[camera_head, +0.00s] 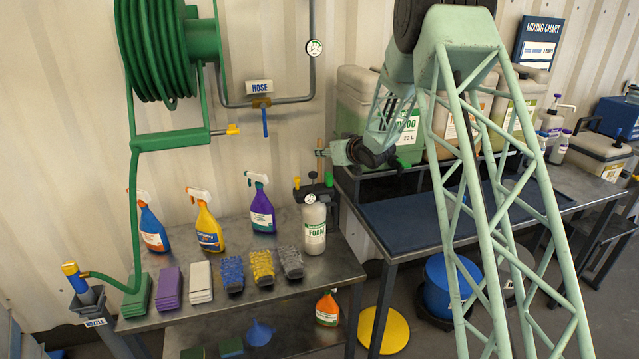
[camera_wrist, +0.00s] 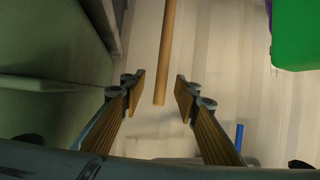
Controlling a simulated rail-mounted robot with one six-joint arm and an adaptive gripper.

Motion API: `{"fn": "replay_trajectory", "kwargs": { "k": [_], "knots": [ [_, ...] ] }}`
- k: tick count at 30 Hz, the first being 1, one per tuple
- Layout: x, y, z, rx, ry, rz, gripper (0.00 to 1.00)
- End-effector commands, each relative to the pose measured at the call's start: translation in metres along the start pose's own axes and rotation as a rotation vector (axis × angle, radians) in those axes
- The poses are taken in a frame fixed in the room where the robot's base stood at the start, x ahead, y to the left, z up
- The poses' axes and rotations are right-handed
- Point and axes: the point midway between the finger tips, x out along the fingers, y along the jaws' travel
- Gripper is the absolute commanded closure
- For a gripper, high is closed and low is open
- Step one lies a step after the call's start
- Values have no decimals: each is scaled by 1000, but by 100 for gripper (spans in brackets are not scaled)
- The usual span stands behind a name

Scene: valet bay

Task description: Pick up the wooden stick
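The wooden stick (camera_wrist: 168,50) is a thin, plain brown rod. In the wrist view it runs from the top edge down to an end between my fingertips, with a gap on both sides. In the head view a short brown length of the stick (camera_head: 320,160) shows upright at the tip of my gripper (camera_head: 329,153), near the wall. My gripper (camera_wrist: 160,92) is open, with its wood-coloured finger pads apart and nothing held. What supports the stick is hidden.
A white foam bottle (camera_head: 314,228) stands just below my gripper on the left bench (camera_head: 262,305). A large green-labelled container (camera_head: 408,135) is close on the right. In the wrist view a green object (camera_wrist: 296,35) is at the upper right. A hose reel (camera_head: 160,45) hangs left.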

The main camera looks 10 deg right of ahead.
Motion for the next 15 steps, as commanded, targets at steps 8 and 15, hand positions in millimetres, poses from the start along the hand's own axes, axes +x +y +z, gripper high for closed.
{"fn": "replay_trajectory", "kwargs": {
  "k": [8, 15],
  "knots": [
    [0, 0, -1, 0, 1, 0, 71],
    [10, -1, -1, 0, 2, -1, 71]
  ]
}}
